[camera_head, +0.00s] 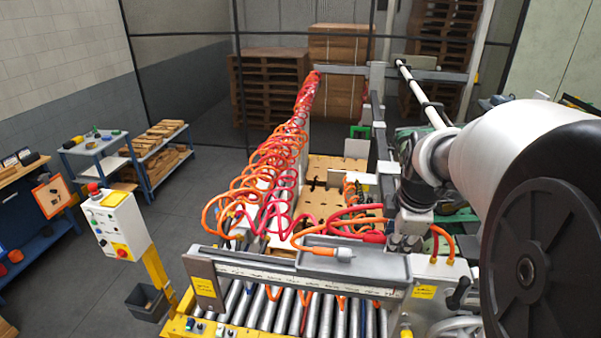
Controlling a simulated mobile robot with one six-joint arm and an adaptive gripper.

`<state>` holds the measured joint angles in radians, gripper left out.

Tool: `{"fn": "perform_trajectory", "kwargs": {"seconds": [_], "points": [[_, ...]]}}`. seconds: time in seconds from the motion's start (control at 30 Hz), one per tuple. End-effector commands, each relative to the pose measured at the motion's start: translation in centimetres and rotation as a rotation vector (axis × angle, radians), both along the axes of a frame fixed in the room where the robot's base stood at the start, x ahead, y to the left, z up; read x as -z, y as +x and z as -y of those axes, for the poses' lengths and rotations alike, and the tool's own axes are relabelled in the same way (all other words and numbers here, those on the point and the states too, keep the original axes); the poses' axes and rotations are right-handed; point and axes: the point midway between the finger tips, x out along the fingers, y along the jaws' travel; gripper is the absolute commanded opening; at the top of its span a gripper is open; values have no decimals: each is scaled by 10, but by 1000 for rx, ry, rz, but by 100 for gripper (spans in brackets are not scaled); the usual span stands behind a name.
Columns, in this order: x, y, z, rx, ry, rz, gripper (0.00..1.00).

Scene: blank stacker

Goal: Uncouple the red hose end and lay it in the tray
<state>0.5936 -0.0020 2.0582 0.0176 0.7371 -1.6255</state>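The red hose (284,222) hangs in coils and runs right to a thicker red end (374,237) beside my gripper. A grey tray (385,268) lies along the front rail of the machine. An orange hose end (320,250) with a pale metal fitting (344,254) lies at the tray. My gripper (406,246) points down just right of the red end, at the tray's back right. Whether it touches or grips the red end cannot be told; its fingertips are small and partly merged with grey parts behind.
Coiled orange hoses (253,183) hang with the red one from the upper back. Rollers (290,315) lie below the tray. A control box (118,225) on a yellow post stands left. Short orange hoses (443,240) rise right of my gripper. Wooden pallets (270,85) stand behind a fence.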

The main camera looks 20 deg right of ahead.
Motion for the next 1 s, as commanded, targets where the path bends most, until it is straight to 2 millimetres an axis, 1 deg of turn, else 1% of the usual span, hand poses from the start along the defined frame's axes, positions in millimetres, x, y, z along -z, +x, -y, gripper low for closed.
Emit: {"fn": "perform_trajectory", "kwargs": {"seconds": [0.2,0.6,0.8,1.0], "points": [[18,0,0,0,0,0,0],[46,0,0,0,0,0,0],[57,0,0,0,-1,1,0],[61,0,0,0,-1,1,0]]}}
